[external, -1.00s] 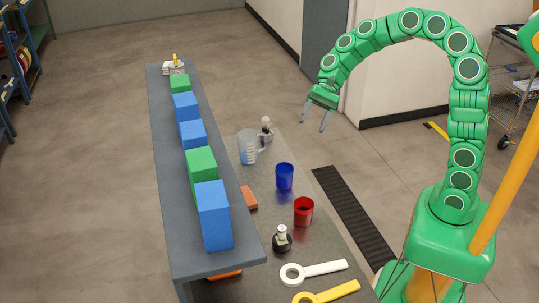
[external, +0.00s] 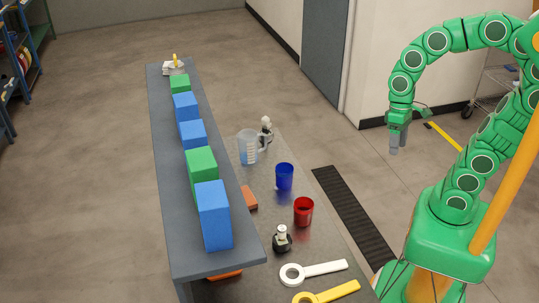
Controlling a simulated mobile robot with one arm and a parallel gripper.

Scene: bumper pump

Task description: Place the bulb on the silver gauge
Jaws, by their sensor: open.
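I cannot tell for sure which item is the bulb or the silver gauge. A small item with a pale, rounded top (external: 266,124) stands at the far end of the lower dark table, behind the clear jug. Another small item with a white top on a black base (external: 281,239) stands near the front of that table. A small silvery and white item with a yellow top (external: 175,66) sits at the far end of the raised grey shelf. My gripper (external: 394,151) is open and empty, pointing down over the floor right of the table, away from all of these.
Green and blue blocks (external: 213,216) line the raised shelf (external: 170,165). The lower table holds a clear jug (external: 248,147), a blue cup (external: 285,177), a red cup (external: 303,211), and white (external: 322,268) and yellow (external: 330,293) ring-ended tools. A black floor mat (external: 350,215) lies beside it.

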